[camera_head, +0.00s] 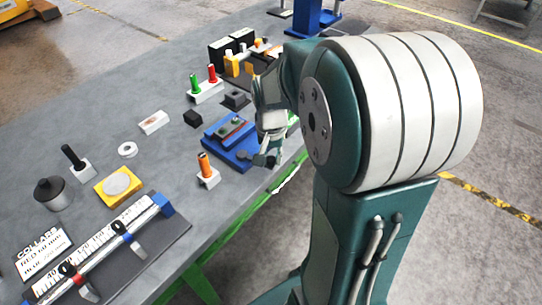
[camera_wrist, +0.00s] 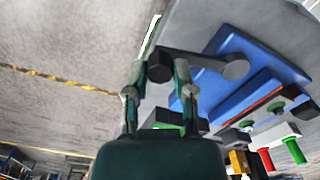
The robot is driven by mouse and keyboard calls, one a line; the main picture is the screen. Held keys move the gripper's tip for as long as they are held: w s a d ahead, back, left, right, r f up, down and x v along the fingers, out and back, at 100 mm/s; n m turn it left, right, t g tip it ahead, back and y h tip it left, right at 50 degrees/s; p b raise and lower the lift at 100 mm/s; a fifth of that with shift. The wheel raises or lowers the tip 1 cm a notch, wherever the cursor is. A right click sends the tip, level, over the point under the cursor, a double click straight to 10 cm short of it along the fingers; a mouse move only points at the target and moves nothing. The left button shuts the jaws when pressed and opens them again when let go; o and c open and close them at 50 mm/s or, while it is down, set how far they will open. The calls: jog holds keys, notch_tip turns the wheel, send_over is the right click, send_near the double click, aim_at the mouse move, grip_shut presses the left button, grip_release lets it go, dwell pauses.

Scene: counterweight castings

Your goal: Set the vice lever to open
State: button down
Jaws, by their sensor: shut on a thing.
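The blue vice (camera_head: 231,143) lies on the grey bench near its right edge, and it also shows in the wrist view (camera_wrist: 245,58). Its dark grey lever (camera_wrist: 205,62) runs from a round pivot on the blue base to a dark knob at the left. My gripper (camera_wrist: 160,75) is shut on the knob end of the lever, with one finger on each side. In the head view my gripper (camera_head: 268,157) is at the vice's right side, and the arm hides part of the lever there.
An orange-topped peg (camera_head: 206,168) stands close in front of the vice. Green and red pegs (camera_head: 203,88) and a black block (camera_head: 193,118) stand behind it. A ruler fixture (camera_head: 105,245) lies at the front. Open floor is right of the bench.

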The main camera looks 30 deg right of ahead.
jog(key=w+d+n, duration=0.1)
jog(key=n, duration=0.1)
jog(key=w+d+n, duration=0.1)
jog(key=n, duration=0.1)
jog(key=shift+w+d+f, duration=0.1)
jog(key=shift+d, duration=0.05)
jog(key=w+n, duration=0.1)
jog(key=n, duration=0.1)
jog(key=w+d+n, duration=0.1)
jog(key=shift+w+d+n, duration=0.15)
jog(key=shift+w+n, duration=0.05)
jog(key=shift+n, duration=0.2)
jog(key=w+n, duration=0.1)
jog(key=n, duration=0.1)
jog(key=w+n, duration=0.2)
jog(key=shift+w+d, duration=0.15)
jog(key=shift+d, duration=0.05)
jog(key=shift+w+a+n, duration=0.15)
jog(key=shift+w+n, duration=0.55)
jog(key=shift+n, duration=0.3)
jog(key=shift+w+a+n, duration=0.15)
jog(key=shift+w+n, duration=0.5)
jog(key=shift+n, duration=0.35)
jog(key=shift+c, duration=2.3)
grip_release()
jog(key=shift+w, duration=0.1)
